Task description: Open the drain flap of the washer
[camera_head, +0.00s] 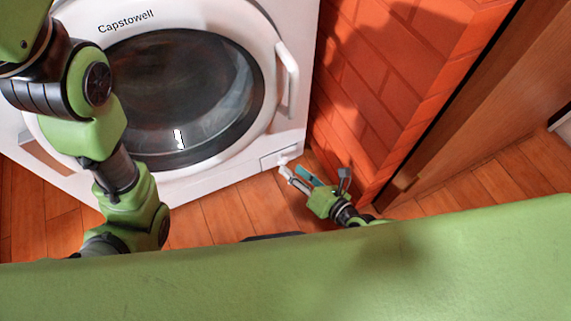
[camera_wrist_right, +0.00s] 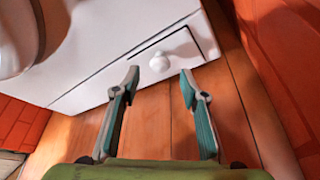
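The white washer (camera_head: 225,180) stands ahead with its round door shut. Its drain flap (camera_head: 270,161) is a small rectangular panel at the lower right of the front, and looks shut. In the right wrist view the drain flap (camera_wrist_right: 204,41) carries a round white knob (camera_wrist_right: 158,63). My right gripper (camera_head: 293,172) is low in front of the flap, close to the knob. In the right wrist view the gripper (camera_wrist_right: 159,78) is open, its two fingers apart and the knob just beyond the gap between their tips. My left arm shows, but its gripper does not.
A red brick wall (camera_head: 385,75) stands close to the right of the washer and my right gripper. A wooden door or panel (camera_head: 455,110) is further right. Wooden floor (camera_head: 225,215) is bare in front of the washer.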

